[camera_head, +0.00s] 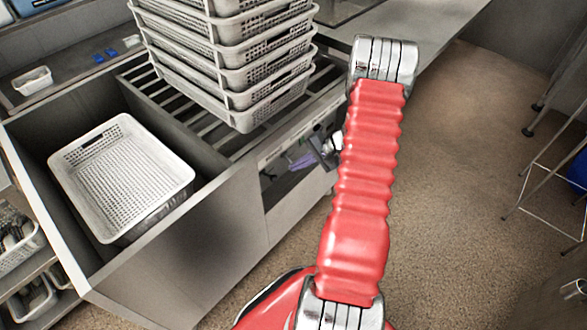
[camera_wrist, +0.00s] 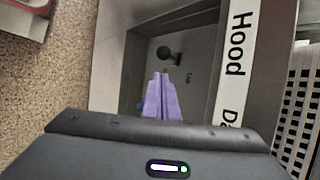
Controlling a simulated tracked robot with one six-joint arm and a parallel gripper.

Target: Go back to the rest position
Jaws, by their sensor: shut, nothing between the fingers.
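My gripper (camera_wrist: 160,82) shows in the wrist view as two purple fingers side by side, closed together with nothing between them. It points at a grey recessed panel (camera_wrist: 190,60) with a round dark knob (camera_wrist: 163,52) just beyond the fingertips. I cannot tell whether they touch. In the head view my gripper (camera_head: 300,162) is partly hidden behind my red arm, in front of the counter's front face (camera_head: 290,215).
A stack of white perforated baskets (camera_head: 235,75) stands on a slatted rack beside the arm. One white basket (camera_head: 120,165) sits in the open bin on the left. A white label strip (camera_wrist: 236,60) reads "Hood".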

